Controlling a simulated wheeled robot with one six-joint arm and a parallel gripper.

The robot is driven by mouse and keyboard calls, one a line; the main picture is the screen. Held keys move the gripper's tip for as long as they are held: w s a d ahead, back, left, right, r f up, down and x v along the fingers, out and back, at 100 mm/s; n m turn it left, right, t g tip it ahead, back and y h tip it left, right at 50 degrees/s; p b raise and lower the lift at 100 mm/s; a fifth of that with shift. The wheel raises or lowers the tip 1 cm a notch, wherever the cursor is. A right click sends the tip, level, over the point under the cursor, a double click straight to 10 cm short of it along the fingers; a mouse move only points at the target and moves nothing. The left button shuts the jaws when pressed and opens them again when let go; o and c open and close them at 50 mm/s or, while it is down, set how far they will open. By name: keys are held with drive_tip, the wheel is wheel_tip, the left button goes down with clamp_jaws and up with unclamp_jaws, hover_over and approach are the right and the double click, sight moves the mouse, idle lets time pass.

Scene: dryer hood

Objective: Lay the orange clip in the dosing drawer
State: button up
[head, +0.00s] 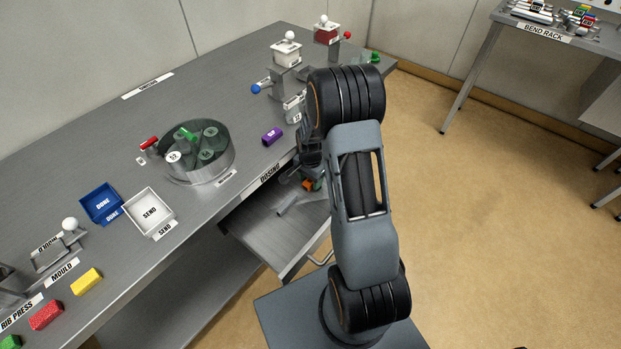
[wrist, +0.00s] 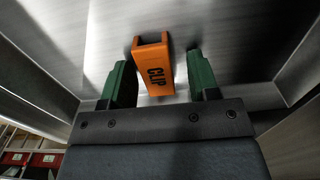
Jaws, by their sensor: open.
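The dosing drawer (head: 262,236) is pulled out from under the bench, below the DOSING label. The orange clip (wrist: 155,72), marked CLIP, is between the green fingers of my gripper (wrist: 160,78). Behind the clip is a bare grey metal floor with walls at the sides, which looks like the drawer's inside. The fingers are open, with a gap on the clip's right; whether the left finger touches it I cannot tell. In the head view a bit of the clip (head: 307,185) shows at my gripper (head: 313,183), over the drawer; my arm hides the rest.
A grey bar (head: 288,204) shows in the drawer. The bench (head: 240,70) above holds a purple block (head: 271,136), a round tub (head: 202,160) with several canisters, a white SEND tray (head: 149,212) and a blue DONE tray (head: 101,203). The drawer's handle (head: 321,258) faces the open floor.

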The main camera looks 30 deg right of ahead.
wheel_tip(320, 180, up, 12)
drive_tip(key=p, duration=0.1)
drive_tip(key=s+a+r+n+t, duration=0.1)
drive_tip(key=s+a+r+n, duration=0.3)
drive_tip(key=s+r+n, duration=0.2)
drive_tip(key=s+a+r+n+t, duration=0.2)
drive_tip(key=s+a+r+n, duration=0.3)
drive_tip(key=s, duration=0.5)
drive_tip(key=shift+a+r+n, duration=0.25)
drive_tip(key=shift+r+n, duration=0.35)
drive_tip(key=shift+n, duration=0.4)
wheel_tip(320, 180, up, 8)
drive_tip(key=p, duration=0.7)
drive_tip(key=shift+r+t, duration=0.15)
drive_tip(key=shift+t, duration=0.15)
